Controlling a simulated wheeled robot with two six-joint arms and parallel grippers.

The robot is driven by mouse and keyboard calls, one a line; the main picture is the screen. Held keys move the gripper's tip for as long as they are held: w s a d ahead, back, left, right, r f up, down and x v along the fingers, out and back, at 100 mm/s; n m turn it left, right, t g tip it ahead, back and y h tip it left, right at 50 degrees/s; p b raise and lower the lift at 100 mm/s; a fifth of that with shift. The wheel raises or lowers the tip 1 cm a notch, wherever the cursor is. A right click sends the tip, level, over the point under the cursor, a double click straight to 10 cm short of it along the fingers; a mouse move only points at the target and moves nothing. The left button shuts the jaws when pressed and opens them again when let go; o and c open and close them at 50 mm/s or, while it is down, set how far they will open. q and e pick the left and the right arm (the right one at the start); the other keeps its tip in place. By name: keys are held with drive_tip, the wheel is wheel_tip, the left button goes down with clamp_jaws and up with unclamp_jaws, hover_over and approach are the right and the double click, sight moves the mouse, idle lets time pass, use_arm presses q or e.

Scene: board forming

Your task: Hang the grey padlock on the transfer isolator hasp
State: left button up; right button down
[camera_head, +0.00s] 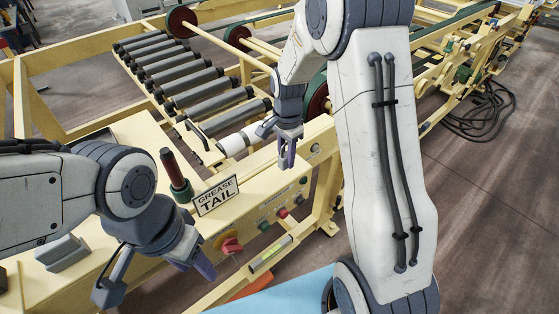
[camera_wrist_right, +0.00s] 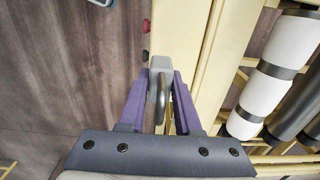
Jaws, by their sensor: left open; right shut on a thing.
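The grey padlock (camera_wrist_right: 158,68) shows in the right wrist view between the two purple fingers of my right gripper (camera_wrist_right: 159,90), which is shut on it. Its darker rounded part lies toward the palm. In the head view my right gripper (camera_head: 287,150) hangs above the far part of the cream panel box; I cannot make out the padlock there. A red rotary isolator handle (camera_head: 230,246) is on the front face of the box; its hasp is too small to tell. My left gripper (camera_head: 157,281) is open and empty, left of and nearer than the red handle.
A grey block (camera_head: 62,253) lies at left. Buttons (camera_head: 283,213) line the front face. Rollers (camera_head: 203,92) lie behind. Open floor is at right.

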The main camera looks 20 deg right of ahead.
sight(280, 174)
drive_tip(key=w+f, duration=0.1)
drive_tip(key=w+a, duration=0.1)
drive_tip(key=shift+w+f, duration=0.3)
drive_tip(key=shift+f, duration=0.05)
wheel_tip(280, 174, down, 3)
drive_tip(key=shift+r+p, duration=0.1)
drive_tip(key=shift+p, duration=0.95)
drive_tip(key=shift+f, duration=0.4)
drive_tip(key=shift+f, duration=0.15)
drive_tip(key=shift+f, duration=0.15)
drive_tip(key=c, duration=0.6)
unclamp_jaws()
